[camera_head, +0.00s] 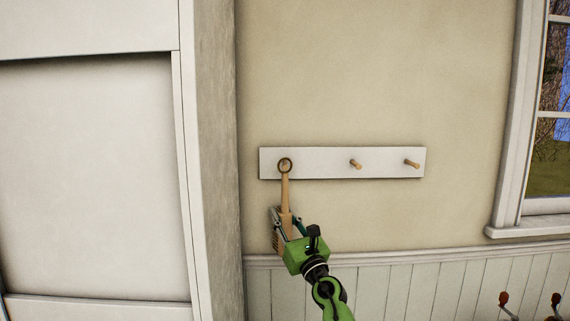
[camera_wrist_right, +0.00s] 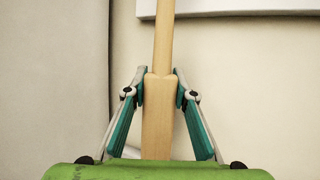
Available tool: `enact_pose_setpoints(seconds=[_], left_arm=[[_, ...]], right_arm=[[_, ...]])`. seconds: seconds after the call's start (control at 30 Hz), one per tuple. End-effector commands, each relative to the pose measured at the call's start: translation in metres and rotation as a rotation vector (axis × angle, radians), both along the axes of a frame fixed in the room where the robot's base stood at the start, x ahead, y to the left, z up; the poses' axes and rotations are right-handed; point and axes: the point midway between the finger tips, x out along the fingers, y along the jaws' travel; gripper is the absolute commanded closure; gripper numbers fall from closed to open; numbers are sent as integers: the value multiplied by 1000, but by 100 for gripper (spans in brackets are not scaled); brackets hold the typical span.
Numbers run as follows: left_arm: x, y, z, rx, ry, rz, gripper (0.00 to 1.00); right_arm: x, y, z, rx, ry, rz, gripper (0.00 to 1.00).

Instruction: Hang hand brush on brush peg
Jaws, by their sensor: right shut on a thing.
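The wooden hand brush (camera_head: 285,190) is upright, its handle up and its bristle end low. Its ring is at the top of the handle, in front of the left end of the white peg rail (camera_head: 320,173). The left peg (camera_head: 284,165) shows within the ring; I cannot tell whether the ring is around it or only in front of it. My right gripper (camera_head: 287,222) is shut on the brush near its lower part. In the right wrist view the fingers hold the brush (camera_wrist_right: 158,110) from both sides. My left gripper is not in view.
The middle peg (camera_head: 356,164) and right peg (camera_head: 412,163) are bare. A white panelled unit (camera_head: 90,180) stands at the left and a window (camera_head: 550,120) is at the right. Dark red-tipped items (camera_head: 504,298) show at bottom right.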

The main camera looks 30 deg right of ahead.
Motion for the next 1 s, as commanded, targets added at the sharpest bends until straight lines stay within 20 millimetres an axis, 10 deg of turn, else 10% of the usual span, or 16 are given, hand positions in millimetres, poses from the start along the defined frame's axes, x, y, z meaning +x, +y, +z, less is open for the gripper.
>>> enact_pose_setpoints(seconds=[1.0], left_arm=[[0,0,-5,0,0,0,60]], right_arm=[[0,-1,-6,-1,-2,-3,100]])
